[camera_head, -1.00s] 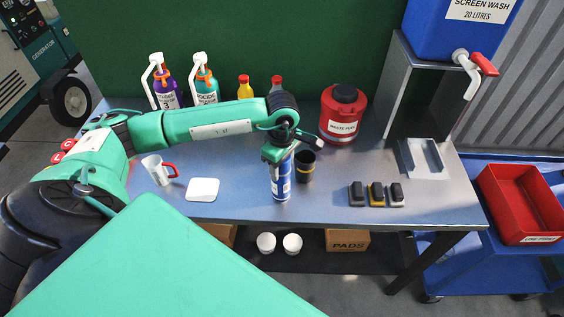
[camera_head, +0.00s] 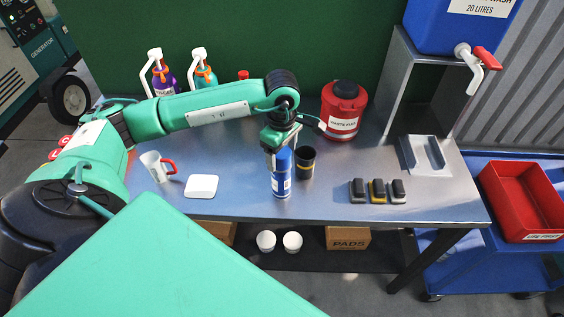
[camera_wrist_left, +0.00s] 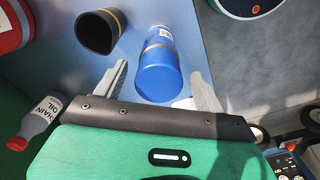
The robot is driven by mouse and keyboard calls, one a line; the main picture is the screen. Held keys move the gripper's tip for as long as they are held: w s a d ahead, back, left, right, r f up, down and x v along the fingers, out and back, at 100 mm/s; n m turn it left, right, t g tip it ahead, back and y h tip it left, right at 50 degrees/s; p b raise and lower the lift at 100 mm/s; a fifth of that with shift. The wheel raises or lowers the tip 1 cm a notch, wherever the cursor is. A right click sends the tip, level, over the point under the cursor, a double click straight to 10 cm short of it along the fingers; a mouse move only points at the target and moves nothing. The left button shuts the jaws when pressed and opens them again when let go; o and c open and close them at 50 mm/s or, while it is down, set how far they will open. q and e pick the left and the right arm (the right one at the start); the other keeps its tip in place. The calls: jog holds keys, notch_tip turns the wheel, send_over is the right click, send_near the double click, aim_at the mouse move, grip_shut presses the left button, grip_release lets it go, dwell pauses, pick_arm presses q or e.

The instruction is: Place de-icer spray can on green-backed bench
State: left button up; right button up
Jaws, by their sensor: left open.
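The blue de-icer spray can (camera_head: 281,184) stands upright on the metal bench (camera_head: 240,205) with the green back panel (camera_head: 330,40), near the bench's front edge. My left gripper (camera_head: 272,150) is just above and behind the can's top in the head view. In the left wrist view the two grey fingers are spread wide, with the can (camera_wrist_left: 157,62) showing between and beyond them; the left gripper (camera_wrist_left: 162,82) holds nothing. I cannot tell whether a finger touches the can. My right gripper is not in view.
A black cup (camera_head: 305,164) stands right beside the can. A white mug (camera_head: 158,168), a white pad (camera_head: 202,186), a red waste fuel can (camera_head: 343,112) and several dark blocks (camera_head: 377,191) are on the bench. Bare bench lies front-centre.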

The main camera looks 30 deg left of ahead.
pick_arm(q)
notch_tip(320, 180, up, 7)
jog(key=shift+r+b, duration=0.15)
jog(key=shift+b, duration=1.05)
jog(key=shift+r, duration=0.65)
jog(key=shift+d+f, duration=0.1)
